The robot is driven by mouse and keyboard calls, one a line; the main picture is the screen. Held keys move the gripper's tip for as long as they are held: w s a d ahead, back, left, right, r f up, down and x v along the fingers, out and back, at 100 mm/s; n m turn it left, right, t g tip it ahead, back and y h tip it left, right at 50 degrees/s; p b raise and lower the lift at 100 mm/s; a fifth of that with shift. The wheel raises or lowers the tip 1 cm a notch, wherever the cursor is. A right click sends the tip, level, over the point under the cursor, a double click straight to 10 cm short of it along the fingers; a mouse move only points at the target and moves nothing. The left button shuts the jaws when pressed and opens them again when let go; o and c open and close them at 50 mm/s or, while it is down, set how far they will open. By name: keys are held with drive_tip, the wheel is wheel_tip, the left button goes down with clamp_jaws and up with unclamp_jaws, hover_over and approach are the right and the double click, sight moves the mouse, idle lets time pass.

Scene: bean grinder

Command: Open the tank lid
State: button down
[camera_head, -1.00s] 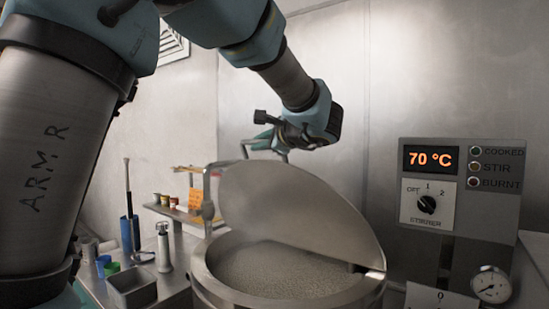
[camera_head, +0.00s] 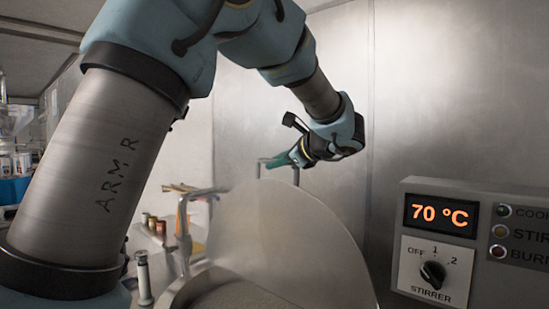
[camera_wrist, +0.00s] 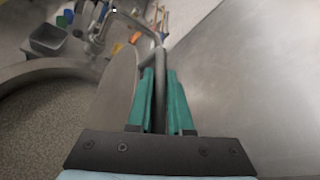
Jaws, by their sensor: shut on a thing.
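The tank lid (camera_head: 275,235) is a grey metal half-disc, raised and steeply tilted over the tank (camera_head: 183,291). In the wrist view the lid (camera_wrist: 112,100) is beside the tank's rim (camera_wrist: 40,68), and grainy pale contents (camera_wrist: 40,130) show in the open part. My gripper (camera_head: 278,161) is at the lid's upper back edge. In the wrist view its green fingers (camera_wrist: 160,78) are shut on the lid handle (camera_wrist: 156,42), a grey bar running between them. The part of the handle deep between the fingers is partly hidden.
A bent metal pipe (camera_head: 184,225) stands left of the lid. A control box (camera_head: 450,245) reading 70 °C is at the right. A metal wall (camera_head: 430,100) is behind. A grey bin (camera_wrist: 46,40) and small coloured items lie beyond the tank in the wrist view.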

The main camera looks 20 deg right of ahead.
drive_tip(key=shift+f, duration=0.15)
drive_tip(key=c, duration=0.8)
unclamp_jaws()
drive_tip(key=shift+c, duration=0.2)
drive_tip(key=b+v, duration=0.4)
drive_tip(key=v, duration=0.7)
